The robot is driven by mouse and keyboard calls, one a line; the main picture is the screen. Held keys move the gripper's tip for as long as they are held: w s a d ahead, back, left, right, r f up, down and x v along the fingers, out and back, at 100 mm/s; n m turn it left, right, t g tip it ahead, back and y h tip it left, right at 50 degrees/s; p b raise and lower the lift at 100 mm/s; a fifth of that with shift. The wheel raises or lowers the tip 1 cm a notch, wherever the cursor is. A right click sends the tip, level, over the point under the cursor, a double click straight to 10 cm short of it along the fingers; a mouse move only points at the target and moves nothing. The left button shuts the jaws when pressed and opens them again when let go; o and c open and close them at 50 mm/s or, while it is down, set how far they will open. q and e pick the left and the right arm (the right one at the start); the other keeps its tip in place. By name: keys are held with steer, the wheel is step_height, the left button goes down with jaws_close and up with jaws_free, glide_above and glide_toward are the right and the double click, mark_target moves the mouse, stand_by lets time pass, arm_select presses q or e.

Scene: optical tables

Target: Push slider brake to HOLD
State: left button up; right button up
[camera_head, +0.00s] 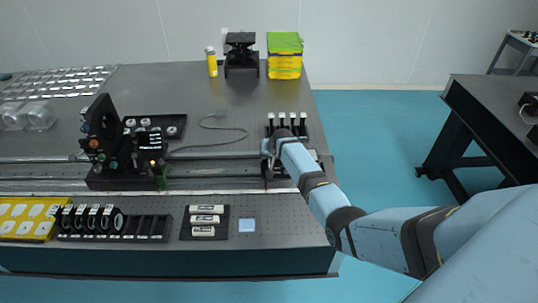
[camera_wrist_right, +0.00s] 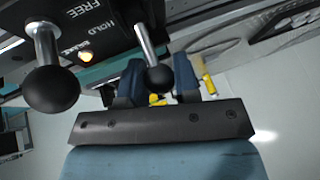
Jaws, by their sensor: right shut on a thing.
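My right gripper (camera_wrist_right: 159,82) is shut on this lever, one blue finger on each side. A second lever with a larger-looking black ball (camera_wrist_right: 50,88) stands at the left, outside the fingers. In the head view my right gripper (camera_head: 270,152) is at the right end of the rail, and my arm hides most of the panel. My left gripper is out of view.
A black optics carriage (camera_head: 125,178) sits on the long rail (camera_head: 215,168) at left.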

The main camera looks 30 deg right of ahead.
steer(key=o, duration=0.9)
steer(key=shift+f, duration=0.2)
steer(key=shift+r, duration=0.15)
steer(key=v, duration=1.3)
steer(key=shift+s+r, duration=0.15)
steer(key=shift+r, duration=0.1)
steer(key=s+a+f+n+t, duration=0.1)
steer(key=s+a+f+n, duration=0.1)
steer(key=s+a+f, duration=0.45)
steer(key=s+a+f+n+t, duration=0.1)
steer(key=s+a+f+n, duration=0.25)
steer(key=s, duration=0.55)
steer(key=s+a+f+n+t, duration=0.1)
steer(key=s+a+f+n, duration=0.1)
steer(key=s+a+f, duration=0.35)
steer(key=s+a+r+y, duration=0.1)
steer(key=s+a, duration=0.2)
steer(key=s, duration=0.1)
steer(key=s+a+r+n+t+y, duration=0.1)
steer(key=s+a, duration=0.2)
steer(key=s, duration=0.2)
steer(key=s+a+r+n+y, duration=0.1)
steer(key=s+a, duration=0.2)
steer(key=s, duration=0.2)
steer(key=shift+s+a+r, duration=0.1)
steer(key=shift+s+r, duration=0.05)
steer(key=shift+r, duration=0.2)
